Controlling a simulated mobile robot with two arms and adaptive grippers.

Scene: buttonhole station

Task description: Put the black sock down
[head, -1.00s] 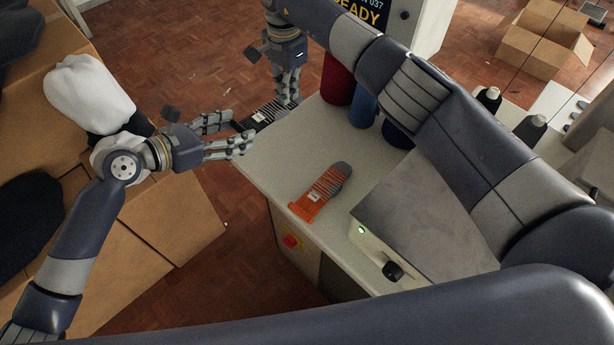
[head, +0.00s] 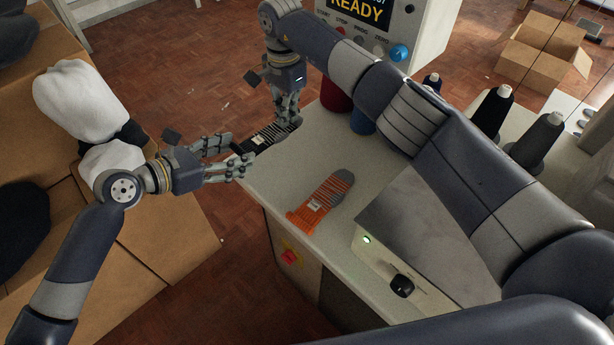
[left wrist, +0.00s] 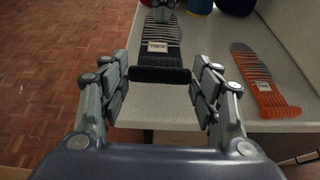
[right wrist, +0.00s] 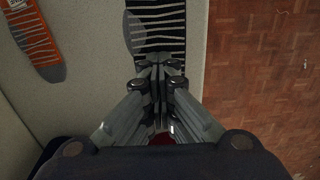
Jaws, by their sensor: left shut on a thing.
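The black sock (head: 267,137) has grey stripes and a pale label and lies at the far left edge of the worktop. In the left wrist view the sock (left wrist: 160,42) stretches away from me, with its dark cuff end nearest. My left gripper (head: 238,157) is at the cuff end; its fingers are on either side of a black rolled edge in the left wrist view (left wrist: 160,75). My right gripper (head: 288,118) points down at the striped toe end. Its fingertips are together over the stripes in the right wrist view (right wrist: 160,65); whether they pinch fabric is unclear.
An orange striped sock (head: 322,203) lies flat on the pale worktop (head: 270,185). Red (head: 334,95) and blue (head: 362,122) spools stand behind. A grey machine plate (head: 425,230) is at right. Cardboard boxes (head: 165,225) with white and black bundles are at left.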

